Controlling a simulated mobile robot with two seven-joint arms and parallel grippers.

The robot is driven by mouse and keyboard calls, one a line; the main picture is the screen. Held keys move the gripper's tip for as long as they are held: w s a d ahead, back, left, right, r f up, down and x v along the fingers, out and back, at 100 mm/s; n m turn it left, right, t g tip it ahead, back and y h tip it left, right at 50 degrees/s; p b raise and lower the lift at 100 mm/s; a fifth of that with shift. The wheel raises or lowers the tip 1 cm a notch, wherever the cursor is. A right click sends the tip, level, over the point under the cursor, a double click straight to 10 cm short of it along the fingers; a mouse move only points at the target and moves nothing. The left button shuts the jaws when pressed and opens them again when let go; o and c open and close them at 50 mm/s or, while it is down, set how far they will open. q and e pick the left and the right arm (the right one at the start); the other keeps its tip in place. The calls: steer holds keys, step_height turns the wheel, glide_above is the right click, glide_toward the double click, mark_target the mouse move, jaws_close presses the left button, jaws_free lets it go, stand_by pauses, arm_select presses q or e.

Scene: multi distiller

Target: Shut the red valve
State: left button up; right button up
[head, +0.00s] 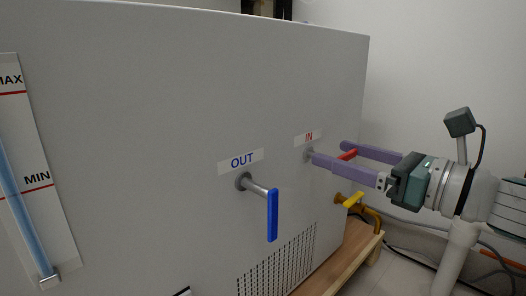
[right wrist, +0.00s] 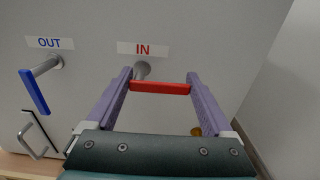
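The red valve handle (head: 347,155) sits under the IN label on the grey cabinet front, on a short grey pipe. In the right wrist view the red handle (right wrist: 160,87) lies level, running right from the pipe. My right gripper (head: 328,151) is open, with its two purple fingers pointing at the cabinet. In the right wrist view, my right gripper (right wrist: 160,74) has one finger at each end of the handle. I cannot tell whether either finger touches it. My left gripper is not in view.
A blue valve handle (head: 272,215) hangs down under the OUT label, left of the red one. A yellow handle (head: 353,199) on a brass tap is below the right gripper. A level gauge (head: 30,190) is at far left. A wooden bench (head: 330,268) carries the cabinet.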

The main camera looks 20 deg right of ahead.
steer(key=c, duration=0.7)
steer(key=shift+o, duration=0.2)
steer(key=m, duration=0.2)
steer(key=f+m+p, duration=0.1)
steer(key=m, duration=0.1)
steer(key=shift+m, duration=0.3)
steer(key=m+p, duration=0.1)
steer(key=m, duration=0.1)
steer(key=m+p, duration=0.1)
steer(key=m, duration=0.1)
steer(key=shift+s+a+f+m, duration=0.1)
steer(key=shift+a+f+m, duration=0.1)
steer(key=shift+f+m, duration=0.15)
steer(key=m+p, duration=0.1)
steer(key=m, duration=0.1)
steer(key=a+m, duration=0.1)
steer(key=m, duration=0.2)
steer(key=f+m+p, duration=0.1)
steer(key=m, duration=0.2)
steer(key=shift+s+a+f+p, duration=0.1)
steer(key=shift+s+a+p, duration=0.15)
steer(key=shift+s+p, duration=0.05)
steer(key=shift+m, duration=0.35)
